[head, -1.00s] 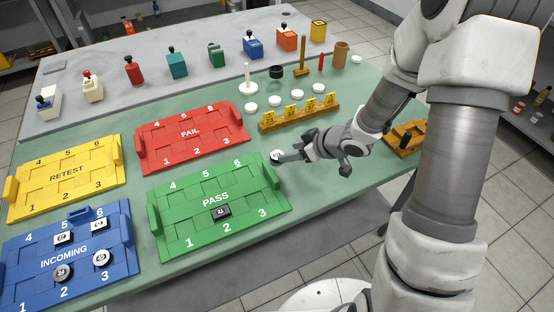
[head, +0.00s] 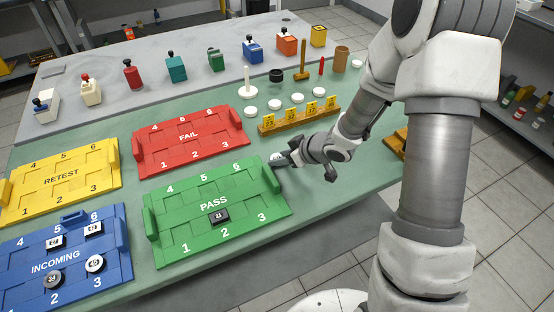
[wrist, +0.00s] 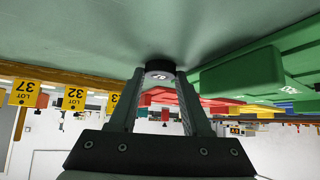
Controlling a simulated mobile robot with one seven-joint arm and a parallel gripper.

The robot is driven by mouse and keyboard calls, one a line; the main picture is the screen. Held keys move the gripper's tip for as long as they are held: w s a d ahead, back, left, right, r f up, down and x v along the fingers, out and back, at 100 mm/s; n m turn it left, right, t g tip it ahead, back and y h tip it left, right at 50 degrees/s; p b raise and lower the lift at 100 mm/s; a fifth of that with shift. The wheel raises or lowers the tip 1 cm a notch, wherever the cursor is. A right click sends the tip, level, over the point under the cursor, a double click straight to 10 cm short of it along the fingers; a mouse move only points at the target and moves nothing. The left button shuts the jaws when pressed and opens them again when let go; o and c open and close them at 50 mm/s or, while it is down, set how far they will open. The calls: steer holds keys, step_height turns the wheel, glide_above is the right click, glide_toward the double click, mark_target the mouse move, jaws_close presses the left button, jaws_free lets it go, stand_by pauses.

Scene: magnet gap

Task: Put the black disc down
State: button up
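My gripper (head: 281,159) is low over the green table top, just right of the green PASS tray (head: 165,208). In the wrist view its two fingers (wrist: 158,76) stand on either side of a small black disc (wrist: 157,66) with a white label, and they appear shut on it. The disc looks at or very near the table surface; contact is unclear. In the head view the gripper partly hides it. The PASS tray's raised end block (wrist: 240,78) is close beside the gripper in the wrist view.
The blue INCOMING tray (head: 118,270) holds several pieces. The red FAIL tray (head: 150,168) and yellow RETEST tray (head: 20,207) lie farther back and left. A wooden rack with yellow lot tags (head: 275,126) stands behind the gripper, with white discs (head: 250,113) beyond.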

jaws_close()
steer(key=shift+r, duration=0.15)
